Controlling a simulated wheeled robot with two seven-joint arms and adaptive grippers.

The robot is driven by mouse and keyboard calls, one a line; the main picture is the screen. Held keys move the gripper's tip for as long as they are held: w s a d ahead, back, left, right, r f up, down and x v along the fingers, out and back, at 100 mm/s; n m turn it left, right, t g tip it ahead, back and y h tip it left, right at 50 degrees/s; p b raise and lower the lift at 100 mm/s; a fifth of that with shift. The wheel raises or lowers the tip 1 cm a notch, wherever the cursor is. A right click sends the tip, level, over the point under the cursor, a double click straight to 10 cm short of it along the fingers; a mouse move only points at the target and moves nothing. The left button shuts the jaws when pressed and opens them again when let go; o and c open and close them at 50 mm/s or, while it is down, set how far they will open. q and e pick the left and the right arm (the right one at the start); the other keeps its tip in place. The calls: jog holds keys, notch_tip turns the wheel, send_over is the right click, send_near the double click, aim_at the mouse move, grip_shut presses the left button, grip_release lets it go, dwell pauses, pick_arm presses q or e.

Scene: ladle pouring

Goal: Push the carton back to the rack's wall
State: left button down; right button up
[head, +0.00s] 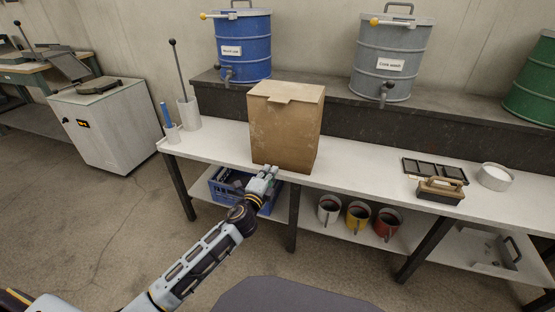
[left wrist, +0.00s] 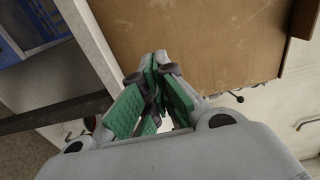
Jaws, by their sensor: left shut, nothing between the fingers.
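The brown carton (head: 285,132) stands upright on the white tabletop, in front of the dark raised ledge that backs the table. In the left wrist view the carton (left wrist: 215,45) fills the upper right, its face just beyond my fingertips. My left gripper (head: 268,172) is shut and empty at the lower front of the carton, close to the table's front edge. In the left wrist view the left gripper (left wrist: 160,65) has its fingertips together at the carton's face; I cannot tell whether they touch it. My right gripper is not in view.
A blue drum (head: 243,48) and a grey drum (head: 393,60) stand on the ledge (head: 340,115) behind. A holder with a long rod (head: 188,114) is left of the carton. Below are a blue crate (head: 222,193) and several mugs.

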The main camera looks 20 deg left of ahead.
aim_at(280, 153)
pick_arm(q)
jog(key=shift+w+d+b, duration=0.15)
jog(key=shift+w+b, duration=0.65)
jog(key=shift+w, duration=2.55)
jog(key=shift+w+b, duration=0.3)
jog(key=shift+w, duration=0.6)
jog(key=shift+w+d, duration=0.1)
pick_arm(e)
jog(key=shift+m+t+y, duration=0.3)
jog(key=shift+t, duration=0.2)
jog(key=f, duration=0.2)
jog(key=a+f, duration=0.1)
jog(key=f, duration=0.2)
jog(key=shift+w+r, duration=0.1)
pick_arm(q)
jog(key=shift+w, duration=0.1)
